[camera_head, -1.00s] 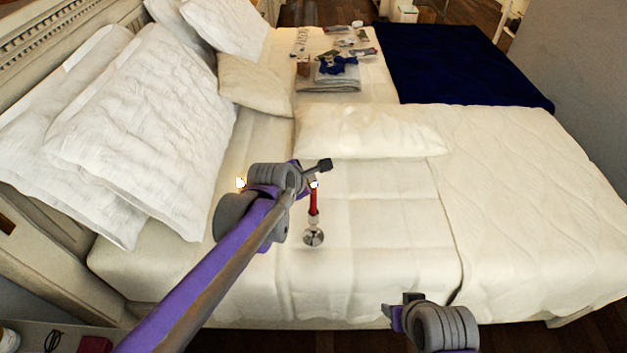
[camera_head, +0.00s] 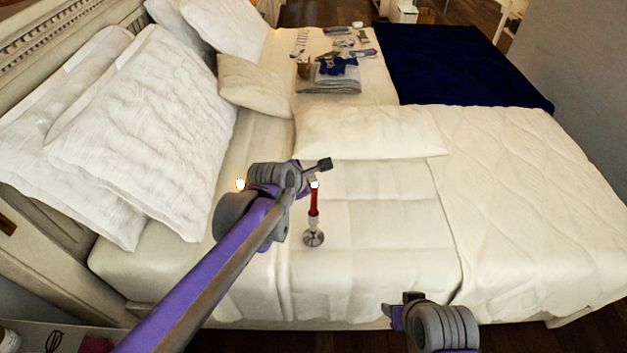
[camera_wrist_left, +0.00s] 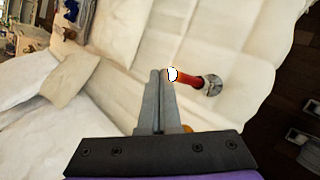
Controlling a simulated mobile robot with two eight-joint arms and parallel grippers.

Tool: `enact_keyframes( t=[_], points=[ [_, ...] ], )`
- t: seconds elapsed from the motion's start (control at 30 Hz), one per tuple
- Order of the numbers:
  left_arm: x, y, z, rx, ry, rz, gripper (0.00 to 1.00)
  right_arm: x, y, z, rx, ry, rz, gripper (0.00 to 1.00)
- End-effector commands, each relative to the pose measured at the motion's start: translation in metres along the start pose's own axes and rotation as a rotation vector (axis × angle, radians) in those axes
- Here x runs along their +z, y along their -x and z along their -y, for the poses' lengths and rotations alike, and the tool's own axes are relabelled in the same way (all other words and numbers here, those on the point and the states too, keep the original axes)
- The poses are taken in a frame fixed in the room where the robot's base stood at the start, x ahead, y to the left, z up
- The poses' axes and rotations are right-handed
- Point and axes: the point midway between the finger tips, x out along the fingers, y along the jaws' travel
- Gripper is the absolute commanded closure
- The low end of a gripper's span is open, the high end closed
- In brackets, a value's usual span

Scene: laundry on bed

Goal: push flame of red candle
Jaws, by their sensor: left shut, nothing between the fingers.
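A red candle (camera_head: 314,205) stands upright in a silver holder (camera_head: 313,238) on the bed, with a bright flame (camera_head: 314,184) at its top. My left gripper (camera_head: 324,165) is shut and empty. In the head view its tips show just above and beside the flame. In the left wrist view the red candle (camera_wrist_left: 190,79) and its flame (camera_wrist_left: 172,74) show just right of the shut fingers (camera_wrist_left: 158,78); whether they touch cannot be told. My right gripper (camera_head: 396,309) is at the bottom, apart from the candle; its fingers are too unclear to read.
A second flame (camera_head: 240,184) glows left of my left wrist, its candle hidden by my arm. White pillows (camera_head: 150,130) lie at the left and a flat pillow (camera_head: 370,131) behind the candle. Folded laundry (camera_head: 335,77) lies farther back. The bed right of the candle is clear.

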Motion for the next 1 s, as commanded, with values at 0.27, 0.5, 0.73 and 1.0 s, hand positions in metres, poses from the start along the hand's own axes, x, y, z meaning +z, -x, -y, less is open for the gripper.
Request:
enact_keyframes(
  t=[0.27,0.5,0.73,1.0],
  points=[
    [0.014,0.018,-0.014,0.001,-0.001,0.001,1.0,-0.014,0.017,0.0,0.0,0.0,-0.011,0.48],
    [0.026,0.035,-0.026,0.002,-0.001,0.001,1.0,-0.028,0.03,0.0,0.0,0.0,-0.022,0.48],
    [0.031,0.042,-0.031,0.001,0.0,0.001,1.0,-0.033,0.036,0.0,0.0,0.0,-0.026,0.48],
    [0.03,0.041,-0.03,0.0,0.0,0.0,1.0,-0.032,0.035,0.0,0.0,0.0,-0.026,0.48]
  ],
)
